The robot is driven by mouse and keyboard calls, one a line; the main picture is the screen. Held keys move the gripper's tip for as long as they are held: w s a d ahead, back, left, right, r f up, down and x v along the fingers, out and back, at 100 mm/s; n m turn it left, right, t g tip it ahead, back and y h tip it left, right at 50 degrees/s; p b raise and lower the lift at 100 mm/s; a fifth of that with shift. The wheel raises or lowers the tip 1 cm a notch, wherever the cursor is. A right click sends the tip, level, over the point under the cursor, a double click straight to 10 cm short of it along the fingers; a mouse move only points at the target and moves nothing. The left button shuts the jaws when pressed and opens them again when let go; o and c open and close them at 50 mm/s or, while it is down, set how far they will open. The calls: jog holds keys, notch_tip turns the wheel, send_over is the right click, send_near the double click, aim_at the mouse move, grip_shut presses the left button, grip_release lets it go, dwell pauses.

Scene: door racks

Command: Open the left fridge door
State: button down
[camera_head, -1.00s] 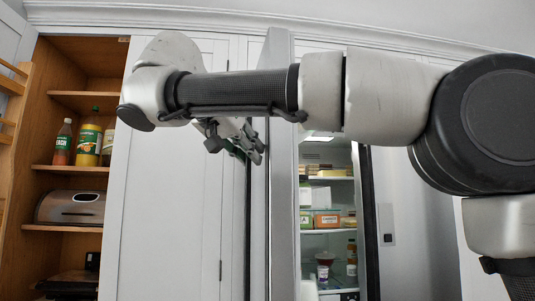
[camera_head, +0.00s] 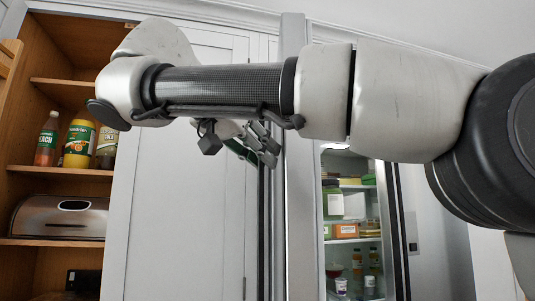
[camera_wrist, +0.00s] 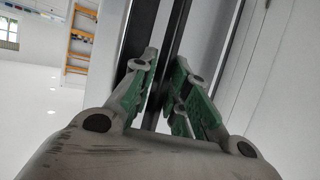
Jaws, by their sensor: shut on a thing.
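The left fridge door (camera_head: 299,215) stands partly open, seen nearly edge-on in the head view as a tall pale-grey panel. Lit fridge shelves (camera_head: 352,232) with food show to its right. My gripper (camera_head: 264,150) is at the left side of this door, below my forearm. In the wrist view my gripper (camera_wrist: 161,95) has its green-padded fingers closed around a long dark upright bar (camera_wrist: 171,35), which looks like the door's handle. The exact contact is partly hidden by the fingers.
A tall closed white cabinet front (camera_head: 190,210) stands left of the door. Farther left, an open wooden cupboard (camera_head: 62,170) holds bottles and a metal bread box (camera_head: 60,217). In the wrist view, a wooden ladder-like rack (camera_wrist: 80,40) stands beyond open pale floor (camera_wrist: 60,98).

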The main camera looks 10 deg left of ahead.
jog(key=shift+a+f, duration=0.1)
jog(key=shift+f, duration=0.1)
jog(key=c, duration=1.4)
grip_release()
jog(key=shift+s, duration=0.1)
jog(key=shift+c, duration=0.2)
jog(key=shift+r, duration=0.1)
